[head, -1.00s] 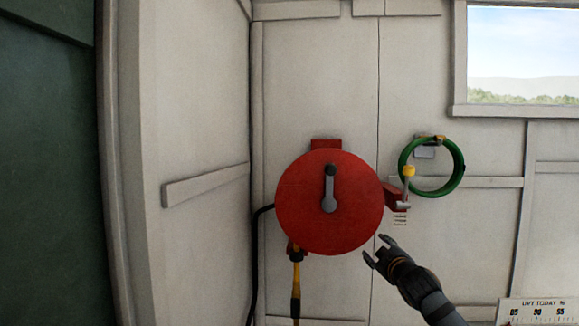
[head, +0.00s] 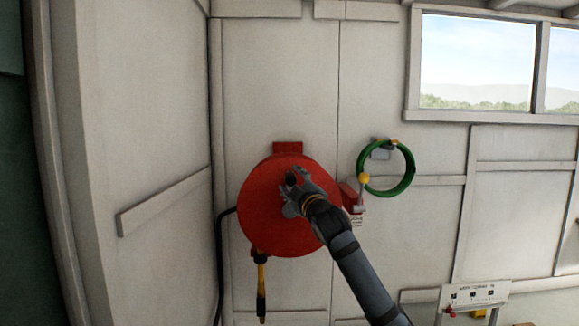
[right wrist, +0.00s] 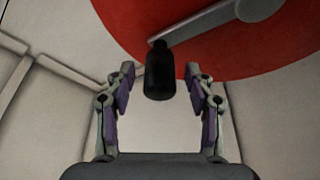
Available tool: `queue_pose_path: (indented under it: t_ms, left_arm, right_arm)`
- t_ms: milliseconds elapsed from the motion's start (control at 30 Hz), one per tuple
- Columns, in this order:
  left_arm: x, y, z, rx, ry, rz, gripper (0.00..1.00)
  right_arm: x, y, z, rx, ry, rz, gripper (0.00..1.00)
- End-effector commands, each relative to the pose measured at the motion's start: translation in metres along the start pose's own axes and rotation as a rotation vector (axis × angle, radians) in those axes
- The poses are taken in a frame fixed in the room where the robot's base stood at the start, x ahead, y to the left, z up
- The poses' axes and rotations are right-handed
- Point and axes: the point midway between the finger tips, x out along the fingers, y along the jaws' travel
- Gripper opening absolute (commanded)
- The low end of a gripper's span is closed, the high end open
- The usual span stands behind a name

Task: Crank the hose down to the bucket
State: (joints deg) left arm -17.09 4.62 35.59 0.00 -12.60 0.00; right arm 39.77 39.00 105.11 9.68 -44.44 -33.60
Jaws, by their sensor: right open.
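The red hose reel (head: 262,222) is mounted on the white wall. Its grey crank (right wrist: 205,24) with a black knob (right wrist: 159,75) shows in the right wrist view. My right gripper (head: 294,186) is in front of the reel at the crank. In the right wrist view its two fingers (right wrist: 160,92) are open, one on each side of the knob and apart from it. The yellow hose end with a black nozzle (head: 261,290) hangs below the reel. My arm and gripper hide most of the crank in the head view. No bucket and no left gripper are in view.
A coiled green hose (head: 408,172) hangs on the wall right of the reel, near a yellow-knobbed valve (head: 363,180). A black pipe (head: 218,265) runs down left of the reel. A labelled white board (head: 474,294) is at lower right.

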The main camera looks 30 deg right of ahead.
Motion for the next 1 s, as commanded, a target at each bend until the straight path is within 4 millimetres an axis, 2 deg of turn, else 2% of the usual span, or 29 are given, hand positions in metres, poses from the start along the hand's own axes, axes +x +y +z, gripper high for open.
queue_pose_path:
  t_ms: [33,167,467,833,1000]
  left_arm:
    - [-0.009,-0.001,-0.001,0.000,0.000,-0.001,0.00]
    - [-0.014,-0.002,-0.001,0.000,0.000,-0.001,0.00]
    - [-0.013,-0.002,0.000,0.000,-0.002,-0.001,0.00]
    - [-0.013,-0.001,0.001,0.000,-0.003,0.000,0.00]
    - [-0.013,0.000,0.001,0.000,-0.004,0.001,0.00]
  right_arm:
    - [0.008,0.004,-0.002,0.004,-0.001,0.000,0.54]
    - [0.018,0.001,-0.001,0.000,-0.001,0.000,0.54]
    - [0.019,-0.001,0.001,-0.002,0.000,0.001,0.53]
    - [0.019,-0.001,0.001,-0.001,0.000,0.001,0.02]
    - [0.019,-0.001,0.001,-0.001,-0.001,0.000,0.00]
